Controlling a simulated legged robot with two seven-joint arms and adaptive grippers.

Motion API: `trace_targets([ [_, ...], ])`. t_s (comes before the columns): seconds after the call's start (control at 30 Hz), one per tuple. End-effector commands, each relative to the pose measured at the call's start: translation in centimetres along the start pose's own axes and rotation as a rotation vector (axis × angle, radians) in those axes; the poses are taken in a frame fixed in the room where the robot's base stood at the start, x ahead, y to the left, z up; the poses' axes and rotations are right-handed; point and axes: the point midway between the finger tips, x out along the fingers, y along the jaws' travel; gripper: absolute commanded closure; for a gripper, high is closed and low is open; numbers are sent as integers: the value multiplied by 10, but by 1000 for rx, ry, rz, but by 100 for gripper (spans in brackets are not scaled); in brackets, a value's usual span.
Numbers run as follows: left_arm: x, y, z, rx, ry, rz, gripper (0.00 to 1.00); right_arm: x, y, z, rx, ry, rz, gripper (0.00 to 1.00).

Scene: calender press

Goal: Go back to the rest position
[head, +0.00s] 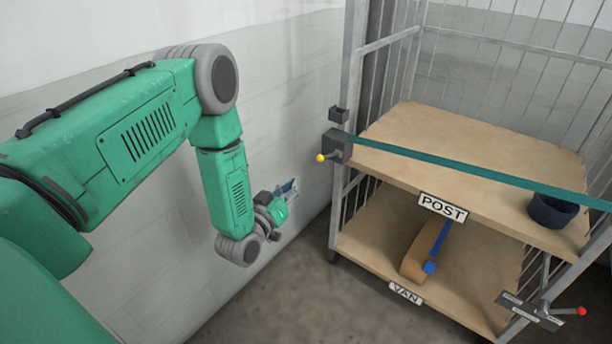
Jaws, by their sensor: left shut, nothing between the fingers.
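My left arm, green with grey joints, reaches in from the left and bends down in front of the pale wall. My left gripper (287,188) is at its end, small in the picture and partly hidden by the wrist. It is shut and empty, close to the wall in the picture and left of the rack. It appears clear of the rack. My right gripper is not in view.
A metal cage rack (347,105) stands right, with a POST shelf (440,140) above a VAN shelf (375,230). A green strap (470,170) crosses its front from a yellow-knobbed latch (336,148). A dark bowl (552,210) and brown parcel (420,250) rest on the shelves.

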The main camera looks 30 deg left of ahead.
Motion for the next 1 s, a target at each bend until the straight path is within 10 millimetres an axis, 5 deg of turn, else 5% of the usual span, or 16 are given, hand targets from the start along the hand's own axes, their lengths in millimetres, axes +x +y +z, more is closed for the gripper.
trace_targets([
  [0.23,-1,0,2,-2,-11,-2,100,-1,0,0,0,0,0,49],
  [0.37,-17,13,28,16,-164,-23,100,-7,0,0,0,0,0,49],
  [0.47,-55,31,66,59,-421,-58,100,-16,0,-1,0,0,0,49],
  [0.63,-171,52,114,179,-939,-119,100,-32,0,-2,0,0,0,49],
  [0.8,-280,54,114,283,-1330,-171,100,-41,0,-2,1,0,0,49],
  [1.0,-343,52,99,342,-1549,-205,100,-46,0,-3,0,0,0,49],
])
